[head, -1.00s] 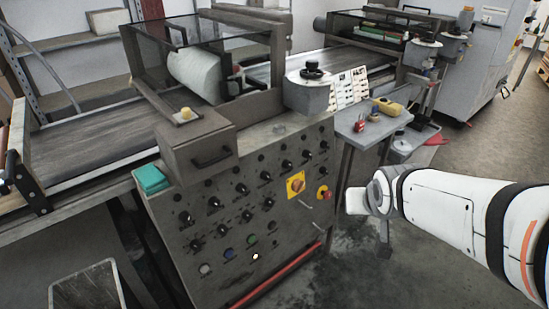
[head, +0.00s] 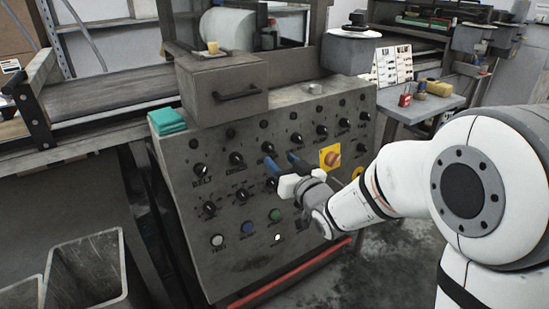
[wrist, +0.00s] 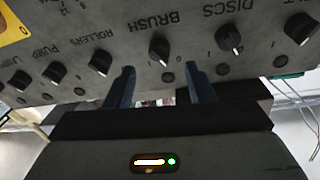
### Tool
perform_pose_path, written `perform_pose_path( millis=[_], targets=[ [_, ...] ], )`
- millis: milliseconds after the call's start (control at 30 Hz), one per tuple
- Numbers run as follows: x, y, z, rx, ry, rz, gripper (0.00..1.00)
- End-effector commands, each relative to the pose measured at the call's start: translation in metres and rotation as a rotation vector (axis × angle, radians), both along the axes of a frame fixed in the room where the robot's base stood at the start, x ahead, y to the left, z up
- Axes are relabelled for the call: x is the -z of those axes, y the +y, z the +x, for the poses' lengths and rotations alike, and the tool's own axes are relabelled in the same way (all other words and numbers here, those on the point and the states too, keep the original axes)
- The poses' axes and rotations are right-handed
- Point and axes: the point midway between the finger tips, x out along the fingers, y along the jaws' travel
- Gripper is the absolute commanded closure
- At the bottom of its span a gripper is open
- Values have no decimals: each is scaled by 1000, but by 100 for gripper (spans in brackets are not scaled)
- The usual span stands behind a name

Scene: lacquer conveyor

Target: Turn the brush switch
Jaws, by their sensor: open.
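The brush switch (wrist: 159,48) is a black rotary knob on the grey control panel, with the word BRUSH beside it, upside down in the wrist view. In the head view the brush switch (head: 267,147) is in the upper row, just above my gripper's blue fingers. My gripper (head: 281,163) is open in front of the panel. In the wrist view my gripper (wrist: 159,78) has its two blue fingers spread to either side below the knob, with nothing between them. The fingers do not appear to touch the knob.
The discs knob (wrist: 230,40) and the rollers knob (wrist: 99,63) flank the brush knob closely. An orange knob on a yellow plate (head: 331,157) is to the right. Coloured buttons (head: 275,215) sit lower on the panel. A side table (head: 430,105) stands at right.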

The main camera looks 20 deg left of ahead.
Motion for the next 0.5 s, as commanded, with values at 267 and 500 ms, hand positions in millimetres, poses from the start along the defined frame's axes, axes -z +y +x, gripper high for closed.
perform_pose_path(
  millis=[267, 500],
  targets=[
    [1, 30, 31, 0, -1, -1, 51],
    [0, 39, 41, 3, 1, -1, 51]
  ],
)
